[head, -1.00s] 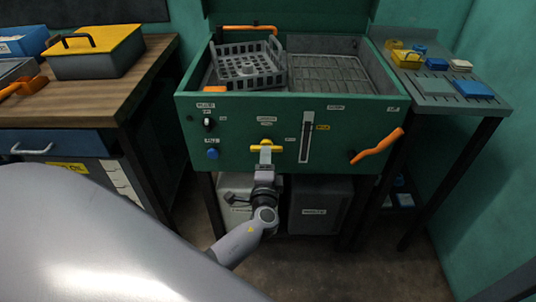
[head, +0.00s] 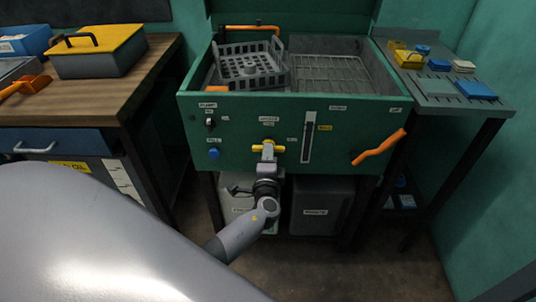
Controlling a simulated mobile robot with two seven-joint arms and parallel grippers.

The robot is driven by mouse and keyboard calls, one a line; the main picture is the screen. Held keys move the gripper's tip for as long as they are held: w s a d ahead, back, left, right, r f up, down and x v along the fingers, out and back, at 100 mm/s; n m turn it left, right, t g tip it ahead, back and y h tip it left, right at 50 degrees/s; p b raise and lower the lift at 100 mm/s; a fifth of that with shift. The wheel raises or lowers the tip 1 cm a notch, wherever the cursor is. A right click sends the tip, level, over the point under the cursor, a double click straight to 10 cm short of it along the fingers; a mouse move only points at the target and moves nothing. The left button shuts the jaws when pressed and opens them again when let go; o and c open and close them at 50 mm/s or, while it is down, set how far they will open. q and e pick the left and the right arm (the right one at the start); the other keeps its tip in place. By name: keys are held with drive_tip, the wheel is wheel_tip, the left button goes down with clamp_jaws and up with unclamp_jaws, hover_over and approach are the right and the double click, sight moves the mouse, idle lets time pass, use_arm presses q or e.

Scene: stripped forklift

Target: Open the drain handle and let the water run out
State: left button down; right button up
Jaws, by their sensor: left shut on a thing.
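A green washing tub (head: 240,155) stands ahead with a labelled front panel. An orange lever (head: 380,147) slants up to the right on the panel's right side. The labels are too small to read, so I cannot tell which handle is marked drain. The tub's right part shows a grey grate (head: 330,75); no water can be made out. My right gripper is not in view.
A grey basket (head: 248,66) stands in the tub's left part. A blue knob (head: 214,154) and a vertical gauge (head: 307,137) are on the panel. Grey containers (head: 318,200) stand under the tub. A wooden bench (head: 100,95) is left, a side shelf (head: 440,92) right.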

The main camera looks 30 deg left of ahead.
use_arm(q)
drive_tip(key=shift+m, duration=0.3)
drive_tip(key=m+p, duration=0.2)
drive_tip(key=m, duration=1.5)
drive_tip(key=shift+p, duration=0.3)
drive_tip(key=shift+f+m, duration=0.1)
drive_tip(key=shift+m, duration=0.2)
drive_tip(key=c, duration=1.1)
unclamp_jaws()
